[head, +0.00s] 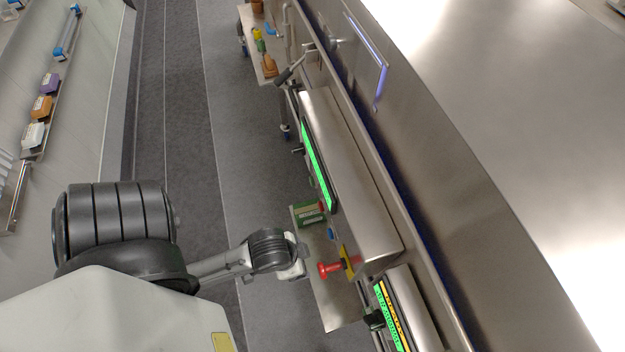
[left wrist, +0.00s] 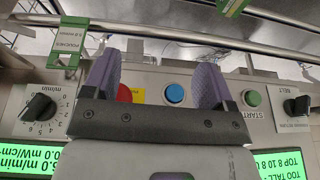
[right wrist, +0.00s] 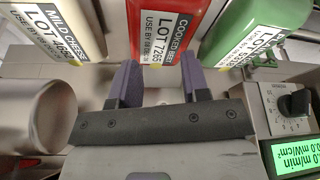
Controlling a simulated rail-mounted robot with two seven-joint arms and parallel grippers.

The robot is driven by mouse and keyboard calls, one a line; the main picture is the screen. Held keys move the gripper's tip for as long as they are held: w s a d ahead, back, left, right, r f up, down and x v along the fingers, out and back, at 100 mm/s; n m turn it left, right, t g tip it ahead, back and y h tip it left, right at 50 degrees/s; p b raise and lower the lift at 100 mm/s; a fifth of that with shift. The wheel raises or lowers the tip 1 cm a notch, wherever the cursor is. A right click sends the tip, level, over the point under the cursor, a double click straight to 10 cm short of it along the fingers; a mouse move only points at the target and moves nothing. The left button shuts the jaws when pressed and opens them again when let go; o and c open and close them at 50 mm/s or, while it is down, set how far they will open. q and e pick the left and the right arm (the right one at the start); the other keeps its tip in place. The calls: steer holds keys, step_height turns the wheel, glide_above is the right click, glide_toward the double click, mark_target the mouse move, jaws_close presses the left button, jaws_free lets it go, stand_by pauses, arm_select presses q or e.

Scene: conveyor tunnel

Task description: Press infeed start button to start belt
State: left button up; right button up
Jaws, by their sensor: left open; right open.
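The word "infeed" cannot be read. My left gripper (left wrist: 155,74) is open and empty, its fingers in front of the panel. The blue button shows between the fingers; the left finger partly covers the red one. My right gripper (right wrist: 161,82) is open and empty.
Two knobs, a speed knob (left wrist: 40,107) and one marked BELT (left wrist: 296,105), flank the buttons. In the right wrist view, a yellow pouch (right wrist: 58,28), a red pouch (right wrist: 158,35) and a green pouch (right wrist: 245,25) stand ahead. A steel cylinder (right wrist: 40,115) is at left.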

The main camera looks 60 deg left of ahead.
arm_select(q)
steer(key=shift+d, duration=0.25)
steer(key=c, duration=0.6)
arm_select(e)
steer(key=shift+d, duration=0.25)
arm_select(q)
steer(key=shift+a, duration=0.25)
jaws_close()
arm_select(e)
steer(key=shift+a, duration=0.2)
arm_select(q)
steer(key=shift+d, duration=0.2)
arm_select(e)
steer(key=shift+d, duration=0.2)
